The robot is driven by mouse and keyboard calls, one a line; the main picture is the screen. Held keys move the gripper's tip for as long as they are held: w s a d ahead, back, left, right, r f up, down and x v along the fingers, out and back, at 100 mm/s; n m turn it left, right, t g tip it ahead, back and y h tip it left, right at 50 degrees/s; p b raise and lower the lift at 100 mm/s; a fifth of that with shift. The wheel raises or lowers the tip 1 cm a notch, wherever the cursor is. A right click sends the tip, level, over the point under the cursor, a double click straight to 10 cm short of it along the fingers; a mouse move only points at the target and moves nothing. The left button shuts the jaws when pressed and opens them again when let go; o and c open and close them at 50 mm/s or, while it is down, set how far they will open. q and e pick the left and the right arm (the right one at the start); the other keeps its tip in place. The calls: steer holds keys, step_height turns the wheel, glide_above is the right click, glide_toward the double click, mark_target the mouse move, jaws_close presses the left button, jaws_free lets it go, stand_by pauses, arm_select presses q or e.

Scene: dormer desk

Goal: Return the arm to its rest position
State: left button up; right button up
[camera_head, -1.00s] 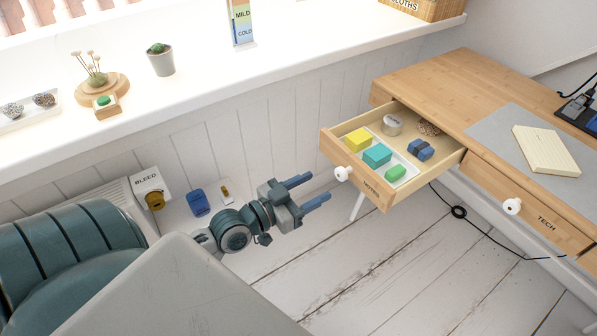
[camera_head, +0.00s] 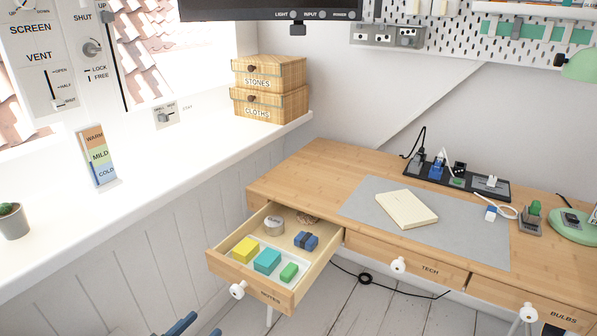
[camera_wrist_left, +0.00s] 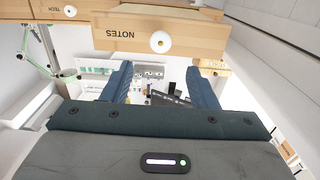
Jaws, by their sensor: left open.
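My left gripper shows at the bottom edge of the head view, where only its blue fingertips (camera_head: 192,326) are in the picture. In the left wrist view its two blue fingers (camera_wrist_left: 160,88) stand wide apart with nothing between them. The gripper is below and in front of the open NOTES drawer (camera_head: 270,295), not touching anything I can see. The drawer front with its white knob also shows above the fingers in the left wrist view (camera_wrist_left: 125,35). My right gripper is in neither view.
The pulled-out drawer holds a yellow block (camera_head: 245,249), a teal block (camera_head: 267,261), a green block (camera_head: 289,272), a blue item (camera_head: 306,240) and a roll (camera_head: 274,225). The desk (camera_head: 320,165) carries a book (camera_head: 406,209). A white sill (camera_head: 150,180) runs along the left.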

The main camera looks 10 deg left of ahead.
arm_select(q)
steer(key=s+d+f+n+g+y, duration=0.45)
steer(key=s+f+g, duration=0.35)
steer(key=s+f, duration=0.4)
steer(key=s+a+f+g+y+p, duration=0.1)
steer(key=a+f+g+p, duration=0.1)
steer(key=f+p, duration=0.45)
steer(key=s+a+f+g+y+p, duration=0.15)
steer(key=f+p, duration=0.25)
steer(key=f, duration=0.6)
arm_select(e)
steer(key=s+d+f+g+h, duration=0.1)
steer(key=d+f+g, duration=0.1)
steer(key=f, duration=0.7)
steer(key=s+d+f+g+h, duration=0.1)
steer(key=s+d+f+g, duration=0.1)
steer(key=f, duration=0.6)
arm_select(q)
steer(key=s+a+f+g+p, duration=0.3)
steer(key=s+f+p, duration=0.4)
steer(key=s+f, duration=0.4)
steer(key=shift+s+a+f+m+g, duration=0.15)
steer(key=shift+s+a+m+g, duration=0.2)
steer(key=shift+s+m+g, duration=0.25)
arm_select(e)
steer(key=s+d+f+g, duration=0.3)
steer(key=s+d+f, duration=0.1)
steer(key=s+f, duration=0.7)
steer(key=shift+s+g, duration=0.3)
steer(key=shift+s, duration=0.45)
